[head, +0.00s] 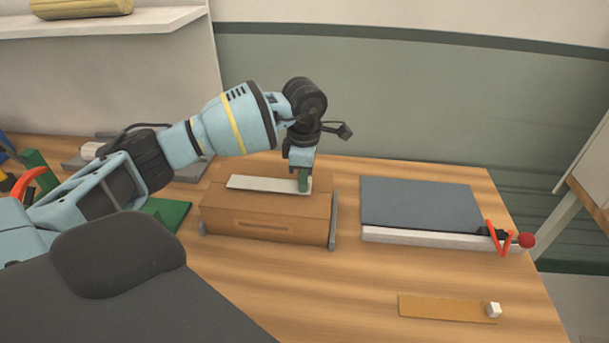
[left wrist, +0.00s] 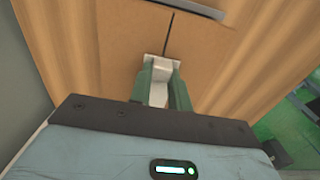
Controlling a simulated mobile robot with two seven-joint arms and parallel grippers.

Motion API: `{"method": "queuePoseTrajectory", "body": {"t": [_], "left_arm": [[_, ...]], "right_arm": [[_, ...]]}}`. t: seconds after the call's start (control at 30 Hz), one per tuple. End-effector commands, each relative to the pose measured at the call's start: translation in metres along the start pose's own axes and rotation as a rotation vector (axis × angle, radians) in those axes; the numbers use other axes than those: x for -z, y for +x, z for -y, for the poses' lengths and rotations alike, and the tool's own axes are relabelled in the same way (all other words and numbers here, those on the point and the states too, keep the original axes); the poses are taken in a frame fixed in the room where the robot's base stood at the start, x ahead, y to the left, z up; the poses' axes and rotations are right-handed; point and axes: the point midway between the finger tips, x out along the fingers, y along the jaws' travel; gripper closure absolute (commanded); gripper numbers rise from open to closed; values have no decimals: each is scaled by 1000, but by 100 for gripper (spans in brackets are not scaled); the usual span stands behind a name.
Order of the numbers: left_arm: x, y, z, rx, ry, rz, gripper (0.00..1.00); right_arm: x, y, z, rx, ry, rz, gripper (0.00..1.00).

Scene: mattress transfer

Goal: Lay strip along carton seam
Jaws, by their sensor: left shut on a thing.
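The brown carton (head: 265,226) lies on the wooden table, with a dark seam line (left wrist: 168,38) on its top in the left wrist view. A long white strip (head: 258,184) is on or just above the carton's top; I cannot tell whether it touches all along. My left gripper (head: 304,184) is at the strip's right end, with its green fingers shut on it. In the left wrist view the strip's end (left wrist: 159,68) pokes out between the fingers (left wrist: 158,88), and the seam runs on from it roughly in line. My right gripper is not in view.
Grey uprights (head: 333,222) flank the carton. A grey board (head: 420,203) with a white edge bar and a red-knobbed lever (head: 525,240) lies to the right. A tan strip (head: 440,308) with a white cube (head: 493,310) lies in front. A green mat (head: 168,213) is left of the carton.

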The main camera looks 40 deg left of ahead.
Motion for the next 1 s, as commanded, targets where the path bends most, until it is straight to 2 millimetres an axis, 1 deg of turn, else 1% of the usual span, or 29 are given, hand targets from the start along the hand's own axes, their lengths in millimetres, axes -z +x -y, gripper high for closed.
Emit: {"method": "queuePoseTrajectory", "body": {"t": [0.33, 0.37, 0.53, 0.87, 1.0], "left_arm": [[0, 8, 0, 1, 0, -1, 100], [0, 8, 0, 0, 0, -1, 79], [0, 7, 0, 0, 0, 0, 56], [0, 6, 0, -1, 0, 0, 56], [0, -9, -1, -3, -1, 1, 56]], "right_arm": [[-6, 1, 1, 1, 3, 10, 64], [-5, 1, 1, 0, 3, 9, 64], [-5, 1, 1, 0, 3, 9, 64], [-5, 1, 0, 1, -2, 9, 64], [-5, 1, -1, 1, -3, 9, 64]]}}
